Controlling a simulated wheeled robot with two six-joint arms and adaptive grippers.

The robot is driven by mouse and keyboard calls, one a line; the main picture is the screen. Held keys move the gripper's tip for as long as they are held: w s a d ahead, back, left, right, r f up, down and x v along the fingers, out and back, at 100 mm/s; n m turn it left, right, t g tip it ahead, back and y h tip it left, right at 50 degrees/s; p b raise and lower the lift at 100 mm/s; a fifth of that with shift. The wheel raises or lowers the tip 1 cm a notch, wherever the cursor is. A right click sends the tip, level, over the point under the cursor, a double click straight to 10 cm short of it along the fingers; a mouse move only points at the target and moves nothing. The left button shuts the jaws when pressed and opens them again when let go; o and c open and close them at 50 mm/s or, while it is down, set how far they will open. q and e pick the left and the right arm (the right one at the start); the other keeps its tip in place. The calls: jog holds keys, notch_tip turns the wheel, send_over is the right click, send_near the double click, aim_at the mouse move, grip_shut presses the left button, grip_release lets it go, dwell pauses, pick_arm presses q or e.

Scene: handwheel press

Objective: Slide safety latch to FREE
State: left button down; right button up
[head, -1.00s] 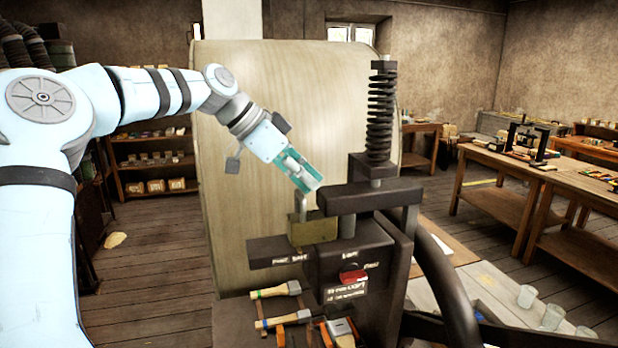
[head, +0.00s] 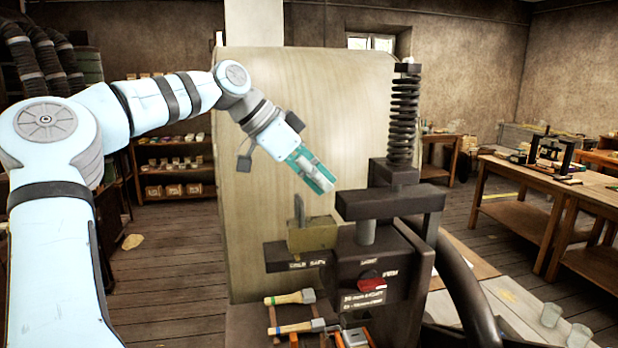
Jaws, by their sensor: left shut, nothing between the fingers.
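The dark press (head: 390,202) stands right of centre with a black spring on top. A brass block (head: 312,238) with an upright tab sits on its flat bar (head: 277,256); this looks like the safety latch. A red piece (head: 370,285) shows on the press front, beside more small lettering. My left gripper (head: 326,182) is shut and empty, above and slightly right of the tab, apart from it. My right gripper is out of view.
Wooden-handled tools (head: 290,298) lie in front of the press, below the bar. A large pale board (head: 262,150) stands behind it. A dark curved rim (head: 465,290) is at right. Clear cups (head: 550,316) stand on a bench at lower right.

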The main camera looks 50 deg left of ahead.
pick_arm(q)
jog(key=r+v, duration=0.1)
jog(key=v, duration=0.8)
jog(key=shift+w+d, duration=0.2)
jog(key=shift+w, duration=0.15)
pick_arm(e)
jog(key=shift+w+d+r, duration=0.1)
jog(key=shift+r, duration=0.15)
pick_arm(q)
jog(key=shift+s, duration=0.2)
